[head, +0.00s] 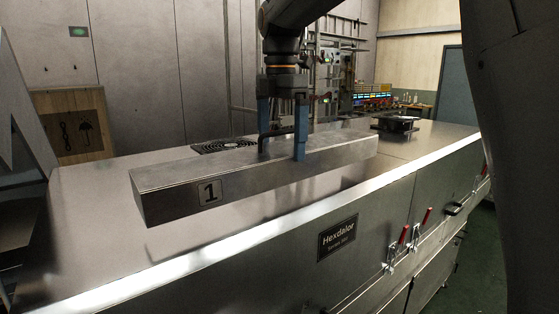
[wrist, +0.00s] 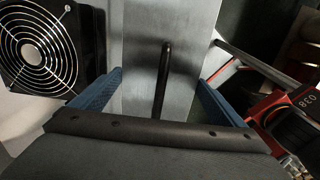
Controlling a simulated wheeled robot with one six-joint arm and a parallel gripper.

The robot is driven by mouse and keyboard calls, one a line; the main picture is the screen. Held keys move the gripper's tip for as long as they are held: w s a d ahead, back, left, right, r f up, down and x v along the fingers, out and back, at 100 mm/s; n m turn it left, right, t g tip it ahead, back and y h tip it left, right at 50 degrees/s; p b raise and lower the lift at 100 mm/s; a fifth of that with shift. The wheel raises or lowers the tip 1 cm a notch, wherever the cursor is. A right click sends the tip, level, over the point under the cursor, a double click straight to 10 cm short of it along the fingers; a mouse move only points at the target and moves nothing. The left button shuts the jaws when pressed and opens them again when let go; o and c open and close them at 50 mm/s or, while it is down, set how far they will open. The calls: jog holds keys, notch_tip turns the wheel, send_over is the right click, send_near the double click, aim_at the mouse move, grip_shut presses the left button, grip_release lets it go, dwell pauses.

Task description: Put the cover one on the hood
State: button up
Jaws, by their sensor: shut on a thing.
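Cover one (head: 260,178) is a long steel box-shaped piece with a "1" label on its near end. It lies lengthwise over the hood's top, and I cannot tell whether it touches it. My gripper (head: 282,148) is shut on the cover, its blue fingers at either side of the black handle. In the wrist view the cover (wrist: 190,65) and its handle (wrist: 162,80) show between the fingers. The hood (head: 90,210) is the broad steel top of the long machine. The cover hides part of it.
A fan grille (head: 225,146) sits behind the cover, and a black round unit (head: 396,124) stands at the far right on the top. Red-handled latches (head: 398,245) line the front side. A wooden crate (head: 75,125) stands at left. The near left top is clear.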

aim_at(281, 148)
jog(key=shift+f+p, duration=0.55)
jog(key=shift+f, duration=1.8)
jog(key=shift+f, duration=0.15)
jog(key=o, duration=1.2)
notch_tip(281, 148, up, 12)
jog(key=b, duration=0.3)
